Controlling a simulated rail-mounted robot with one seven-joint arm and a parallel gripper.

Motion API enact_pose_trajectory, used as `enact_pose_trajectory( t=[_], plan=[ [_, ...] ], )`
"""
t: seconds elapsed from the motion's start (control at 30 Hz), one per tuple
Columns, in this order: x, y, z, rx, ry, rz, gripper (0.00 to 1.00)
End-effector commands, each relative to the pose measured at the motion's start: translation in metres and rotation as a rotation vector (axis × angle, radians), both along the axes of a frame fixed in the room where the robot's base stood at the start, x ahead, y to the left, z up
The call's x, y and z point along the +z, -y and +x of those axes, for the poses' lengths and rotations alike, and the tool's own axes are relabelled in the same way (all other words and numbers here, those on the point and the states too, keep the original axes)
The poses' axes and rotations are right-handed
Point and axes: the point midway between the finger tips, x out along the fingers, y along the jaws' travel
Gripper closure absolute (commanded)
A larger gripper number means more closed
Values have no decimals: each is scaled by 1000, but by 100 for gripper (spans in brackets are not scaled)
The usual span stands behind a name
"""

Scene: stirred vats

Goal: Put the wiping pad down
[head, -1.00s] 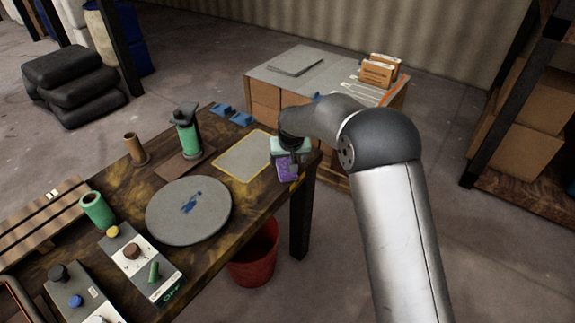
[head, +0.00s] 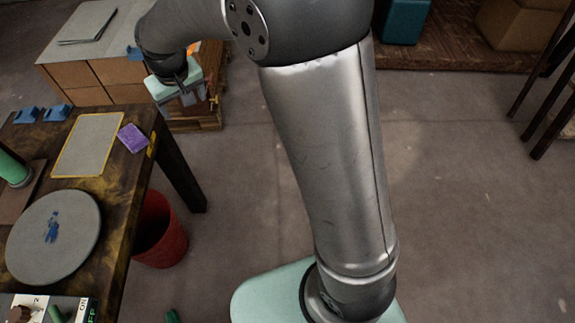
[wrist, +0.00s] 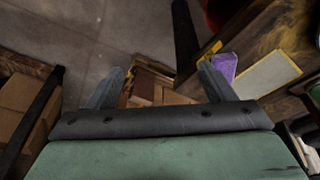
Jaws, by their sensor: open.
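The purple wiping pad (head: 133,138) lies flat on the dark wooden table (head: 121,178), near its right corner. It is beside the grey mat (head: 88,145) with the yellow border and just apart from it. The pad also shows in the wrist view (wrist: 223,66), beyond the right finger, which covers part of it. My gripper (head: 188,103) is open and empty, off the table's edge to the right of the pad and clear of it. In the wrist view the two fingers of my gripper (wrist: 160,84) stand wide apart with nothing between them.
A round grey disc (head: 50,240) with a blue smear lies on the table. Blue holders (head: 55,112) sit near the far edge. A red bucket (head: 160,235) stands on the floor by the table. Cardboard boxes (head: 75,98) are stacked behind.

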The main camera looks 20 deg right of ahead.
Motion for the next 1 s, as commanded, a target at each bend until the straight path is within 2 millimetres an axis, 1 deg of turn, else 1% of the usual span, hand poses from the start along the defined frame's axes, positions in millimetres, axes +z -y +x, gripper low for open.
enact_pose_trajectory(
  t=[0.03, 0.07, 0.1, 0.17, 0.2, 0.3, 0.4, 0.5, 0.53, 0.6, 0.83, 0.87, 0.93, 1.0],
  plan=[
    [12, 44, -32, -52, -27, -11, 24],
    [15, 65, -51, -79, -47, -18, 24],
    [17, 92, -78, -114, -74, -23, 24],
    [17, 125, -119, -162, -113, -26, 24],
    [16, 142, -146, -191, -138, -25, 24],
    [8, 171, -203, -251, -192, -16, 24],
    [0, 184, -242, -289, -228, -4, 24],
    [-6, 190, -263, -307, -248, 2, 24],
    [-7, 190, -266, -310, -251, 3, 24],
    [-8, 191, -268, -311, -254, 5, 24],
    [-6, 190, -268, -310, -254, 5, 24],
    [-3, 190, -268, -309, -253, 5, 24],
    [10, 189, -267, -306, -250, 6, 24],
    [26, 187, -267, -300, -245, 8, 24]
  ],
)
